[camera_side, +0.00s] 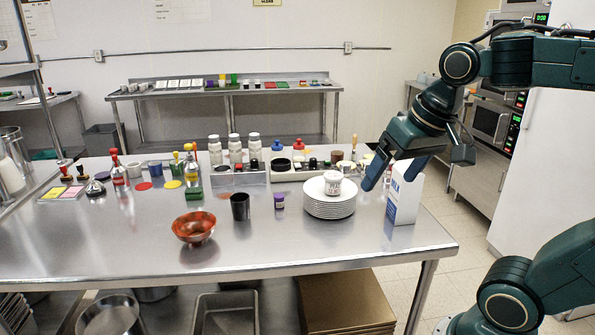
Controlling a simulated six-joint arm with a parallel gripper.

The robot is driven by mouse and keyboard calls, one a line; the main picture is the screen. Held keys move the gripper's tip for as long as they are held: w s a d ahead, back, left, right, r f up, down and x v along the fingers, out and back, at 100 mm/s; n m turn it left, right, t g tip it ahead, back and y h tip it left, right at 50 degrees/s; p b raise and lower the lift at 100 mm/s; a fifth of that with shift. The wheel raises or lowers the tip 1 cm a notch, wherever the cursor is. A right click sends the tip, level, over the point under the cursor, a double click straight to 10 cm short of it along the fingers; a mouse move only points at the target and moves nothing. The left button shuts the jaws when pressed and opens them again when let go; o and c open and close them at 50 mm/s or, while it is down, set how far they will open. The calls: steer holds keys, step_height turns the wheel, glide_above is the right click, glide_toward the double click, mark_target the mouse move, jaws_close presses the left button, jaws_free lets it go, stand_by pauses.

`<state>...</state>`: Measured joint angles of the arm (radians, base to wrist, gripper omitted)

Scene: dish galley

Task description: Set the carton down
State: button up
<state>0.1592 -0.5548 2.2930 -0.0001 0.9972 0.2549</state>
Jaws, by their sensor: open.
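The white carton (404,204) with blue lettering stands upright on the steel table near its right end. My gripper (391,181) is at the carton's top, pointing down, with its jaws open. Its dark blue fingers cover part of the carton's upper end. One finger shows to the left of the carton. I cannot tell whether the fingers touch it. The carton's base appears to rest on the steel table (330,240).
Left of the carton is a stack of white plates (330,205) with a white cup (333,183) on top. Further left are a purple-capped jar (279,201), a black cup (240,207) and a red bowl (194,227). Bottles and stampers line the back. The front of the table is clear.

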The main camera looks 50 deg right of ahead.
steer(key=s+a+f+n+t, duration=0.1)
steer(key=s+a+f+n, duration=0.2)
steer(key=s+n, duration=0.1)
steer(key=shift+a+f+n+y, duration=0.25)
steer(key=shift+n+y, duration=0.15)
